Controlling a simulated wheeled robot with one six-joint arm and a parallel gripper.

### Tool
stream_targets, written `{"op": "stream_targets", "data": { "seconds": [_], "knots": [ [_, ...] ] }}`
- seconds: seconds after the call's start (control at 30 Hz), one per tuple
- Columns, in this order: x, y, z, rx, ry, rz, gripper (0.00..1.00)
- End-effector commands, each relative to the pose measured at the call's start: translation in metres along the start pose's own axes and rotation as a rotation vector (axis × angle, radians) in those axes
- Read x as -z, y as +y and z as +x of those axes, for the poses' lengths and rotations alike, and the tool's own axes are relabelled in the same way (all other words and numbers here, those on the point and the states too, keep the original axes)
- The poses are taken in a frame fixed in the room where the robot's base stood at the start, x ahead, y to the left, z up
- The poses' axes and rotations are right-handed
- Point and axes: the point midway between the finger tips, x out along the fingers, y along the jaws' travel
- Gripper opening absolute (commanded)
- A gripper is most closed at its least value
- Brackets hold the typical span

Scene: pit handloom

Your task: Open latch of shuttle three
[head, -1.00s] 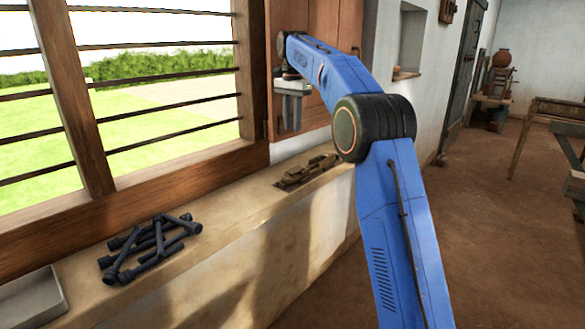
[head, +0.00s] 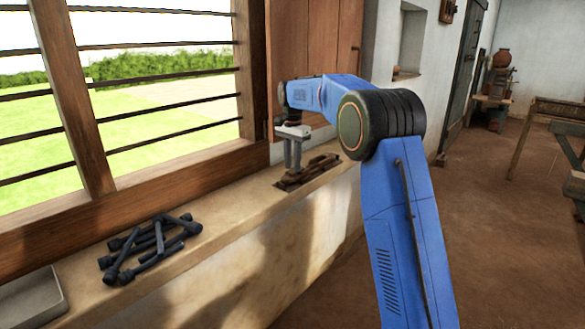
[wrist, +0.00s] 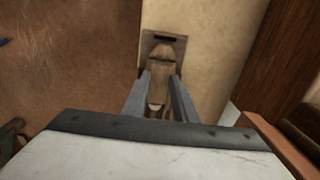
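Several brown wooden shuttles (head: 318,168) lie in a low group on the window sill in the head view. I cannot tell which one is shuttle three, and no latch can be made out. My gripper (head: 290,174) points down over the left end of this group, its fingertips close to the wood. In the wrist view a pale wooden, boat-shaped piece (wrist: 166,53) lies below and between the fingers of my gripper (wrist: 159,77). The fingers are apart, with a gap between them, and hold nothing that I can see. The near end of the piece is partly hidden by the gripper body.
The barred window and a wooden shutter (head: 330,45) stand close behind my gripper. The sill between rods and shuttles is clear.

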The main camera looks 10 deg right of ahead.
Motion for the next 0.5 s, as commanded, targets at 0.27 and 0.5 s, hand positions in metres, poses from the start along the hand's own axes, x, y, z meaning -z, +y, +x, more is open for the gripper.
{"op": "stream_targets", "data": {
  "seconds": [0.27,0.5],
  "knots": [
    [0.0,0.0,0.018,0.0,0.0,0.0,0.25],
    [0.0,0.0,0.019,0.001,0.0,0.0,0.25]
  ]
}}
